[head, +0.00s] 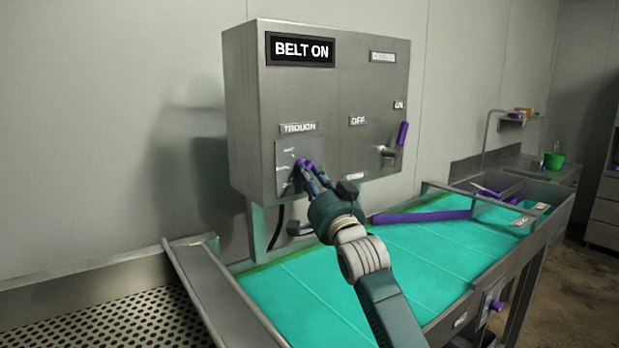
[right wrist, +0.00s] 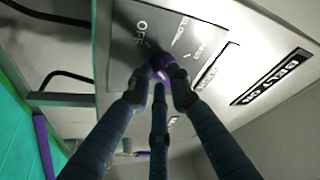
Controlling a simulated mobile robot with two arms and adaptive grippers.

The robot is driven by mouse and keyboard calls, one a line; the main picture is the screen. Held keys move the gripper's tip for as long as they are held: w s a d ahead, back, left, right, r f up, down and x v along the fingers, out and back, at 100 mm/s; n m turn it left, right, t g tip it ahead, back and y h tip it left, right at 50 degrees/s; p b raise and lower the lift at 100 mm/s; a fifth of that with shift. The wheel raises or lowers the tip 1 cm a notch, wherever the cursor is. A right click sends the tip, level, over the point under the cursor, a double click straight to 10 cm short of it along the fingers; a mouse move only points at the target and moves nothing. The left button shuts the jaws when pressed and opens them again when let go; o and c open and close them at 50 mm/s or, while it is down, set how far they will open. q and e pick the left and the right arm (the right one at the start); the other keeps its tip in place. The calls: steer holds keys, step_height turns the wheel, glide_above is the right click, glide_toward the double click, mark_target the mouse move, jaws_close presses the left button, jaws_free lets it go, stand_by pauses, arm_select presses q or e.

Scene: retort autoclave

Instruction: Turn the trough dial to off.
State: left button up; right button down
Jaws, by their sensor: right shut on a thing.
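The trough dial (head: 301,164) is a small purple knob on a grey plate (head: 284,178) under the TROUGH label (head: 299,127). My right gripper (head: 307,173) is shut on it, coming from the lower right. In the right wrist view the fingers (right wrist: 160,88) close around the purple dial (right wrist: 166,66), which is partly hidden between them. The OFF mark (right wrist: 141,33) on the plate lies up and left of the dial there; another mark (right wrist: 182,30) is hard to read. A pale mark shows on the dial, but I cannot tell its setting. My left gripper is not in view.
The steel control box (head: 245,110) shows a BELT ON sign (head: 300,50). A purple lever (head: 402,134) sits at its right, by the ON label. The green belt (head: 300,300) runs below, with a purple bar (head: 420,216) across it. A perforated tray (head: 110,325) lies left.

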steer(key=c, duration=1.6)
jaws_free()
steer(key=shift+d+r, duration=0.1)
steer(key=shift+r, duration=0.1)
steer(key=shift+f, duration=0.2)
steer(key=v, duration=1.2)
steer(key=shift+r, duration=0.15)
